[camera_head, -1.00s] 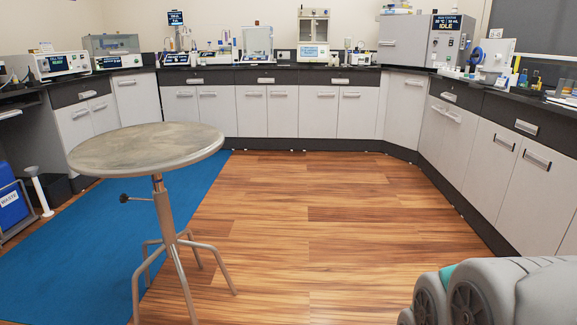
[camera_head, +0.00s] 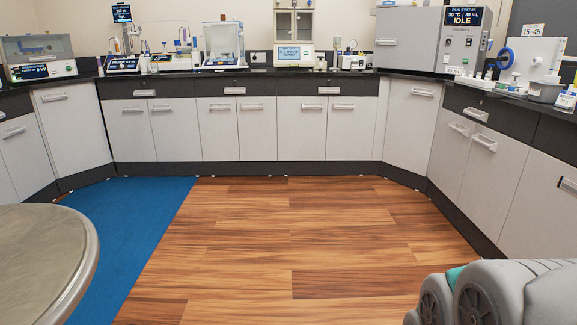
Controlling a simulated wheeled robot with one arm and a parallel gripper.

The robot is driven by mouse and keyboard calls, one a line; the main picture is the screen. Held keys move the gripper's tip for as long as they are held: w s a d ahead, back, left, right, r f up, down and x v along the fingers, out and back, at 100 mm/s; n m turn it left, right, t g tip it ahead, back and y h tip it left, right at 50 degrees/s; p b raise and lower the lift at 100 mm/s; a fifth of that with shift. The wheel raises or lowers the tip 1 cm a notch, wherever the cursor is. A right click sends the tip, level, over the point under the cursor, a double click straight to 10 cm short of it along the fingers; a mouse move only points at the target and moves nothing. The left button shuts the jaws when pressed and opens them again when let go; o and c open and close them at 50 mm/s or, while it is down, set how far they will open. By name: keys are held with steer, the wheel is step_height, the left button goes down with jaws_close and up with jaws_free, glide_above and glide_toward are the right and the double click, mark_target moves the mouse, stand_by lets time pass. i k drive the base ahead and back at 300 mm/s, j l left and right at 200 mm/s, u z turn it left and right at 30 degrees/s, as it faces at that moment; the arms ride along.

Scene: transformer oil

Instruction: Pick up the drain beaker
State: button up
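I cannot pick out the drain beaker with certainty; the vessels on the counters are too small to tell apart. Small bottles and glassware stand on the back counter near the middle. A grey pot-like vessel (camera_head: 545,91) sits on the right counter beside a white device with a blue wheel (camera_head: 505,58). My gripper is not in view; only a grey part of my own arm shows at the lower right.
A round metal-topped table (camera_head: 45,262) is close at the lower left. The wooden floor (camera_head: 290,240) ahead is clear, with a blue mat (camera_head: 135,215) to its left. Cabinets under a black counter run along the back and right. A large grey unit reading IDLE (camera_head: 462,17) stands at the back right.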

mark_target(154, 67)
steer(key=i+u, duration=0.25)
steer(key=i, duration=0.3)
steer(key=i+u, duration=0.25)
steer(key=i, duration=0.25)
steer(key=i+l+u, duration=0.2)
steer(key=i, duration=0.3)
steer(key=i+l+u, duration=0.25)
steer(key=i, duration=0.3)
steer(key=i+j+u, duration=0.2)
steer(key=i+u, duration=0.25)
steer(key=i, duration=0.25)
steer(key=i+u, duration=0.45)
steer(key=i, duration=0.25)
steer(key=i+j+z, duration=1.05)
steer(key=i+j, duration=0.2)
steer(key=j, duration=0.15)
steer(key=i+j+z, duration=0.15)
steer(key=i+j, duration=0.45)
